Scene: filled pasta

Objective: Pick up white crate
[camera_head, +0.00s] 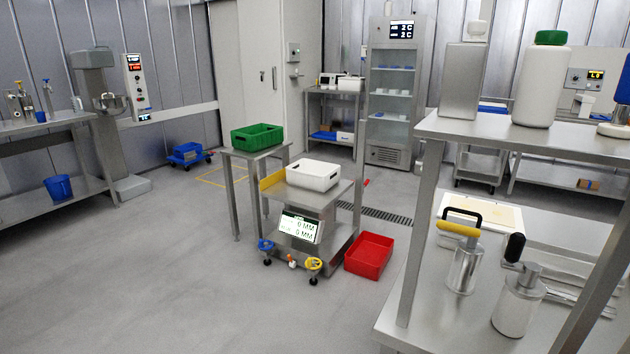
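The white crate (313,175) is in the middle of the head view. It sits upright on a low stainless steel stand (332,197) with a display panel (300,226) on its front. Its open top faces up, and its inside looks empty as far as I can see. My gripper and arm are not in view, and nothing is touching the crate from above.
A green crate (257,137) stands on a small table (268,153) behind it. A red crate (369,255) lies on the floor right of the stand. A steel shelf bench (530,137) fills the right foreground. The floor (190,270) at front left is clear.

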